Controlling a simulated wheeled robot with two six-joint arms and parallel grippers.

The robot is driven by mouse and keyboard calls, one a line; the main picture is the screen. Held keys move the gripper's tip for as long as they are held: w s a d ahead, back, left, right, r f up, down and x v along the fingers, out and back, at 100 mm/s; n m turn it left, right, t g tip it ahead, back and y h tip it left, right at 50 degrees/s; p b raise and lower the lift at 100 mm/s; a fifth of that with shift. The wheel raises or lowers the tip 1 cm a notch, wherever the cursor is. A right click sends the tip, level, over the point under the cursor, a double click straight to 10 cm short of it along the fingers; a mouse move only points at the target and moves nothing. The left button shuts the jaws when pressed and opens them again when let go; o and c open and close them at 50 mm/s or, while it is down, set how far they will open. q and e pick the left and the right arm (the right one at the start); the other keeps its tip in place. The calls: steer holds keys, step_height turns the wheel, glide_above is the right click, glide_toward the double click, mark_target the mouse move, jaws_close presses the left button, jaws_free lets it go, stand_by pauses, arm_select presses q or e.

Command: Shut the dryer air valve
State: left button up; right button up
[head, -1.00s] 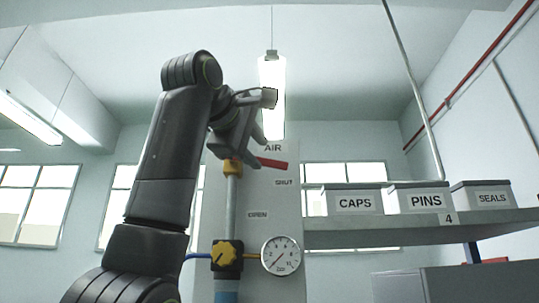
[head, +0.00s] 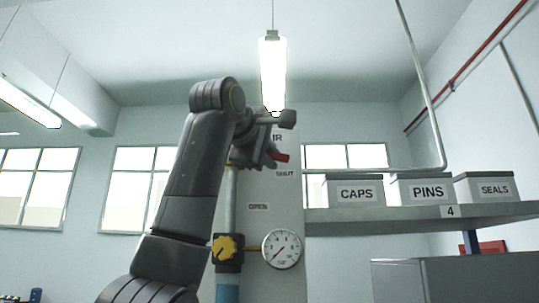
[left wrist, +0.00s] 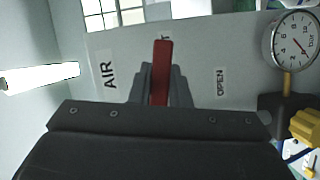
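The dryer air valve's red lever (head: 282,157) is on the grey panel, pointing right, just above the SHUT label (head: 285,174). In the left wrist view the lever (left wrist: 161,72) lies between the two fingers, which sit close against its sides. My left gripper (head: 268,155) covers the valve body and the lever's left part in the head view. It looks shut on the lever. The OPEN label (head: 258,207) is lower on the panel, away from the lever. My right gripper is not in view.
A pressure gauge (head: 282,249) and a yellow knob (head: 228,248) are below on the same panel and pipe. A shelf (head: 400,222) at right carries the CAPS, PINS and SEALS boxes (head: 428,189). A grey cabinet (head: 455,280) stands below it.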

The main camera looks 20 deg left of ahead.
arm_select(q)
jaws_close()
steer(key=shift+d+r+n+t, duration=0.1)
steer(key=shift+r+n+t, duration=0.4)
steer(key=shift+r+n, duration=0.65)
steer(key=shift+f, duration=0.15)
steer(key=o, duration=0.7)
jaws_free()
steer(key=shift+c, duration=0.2)
steer(key=shift+w, duration=0.1)
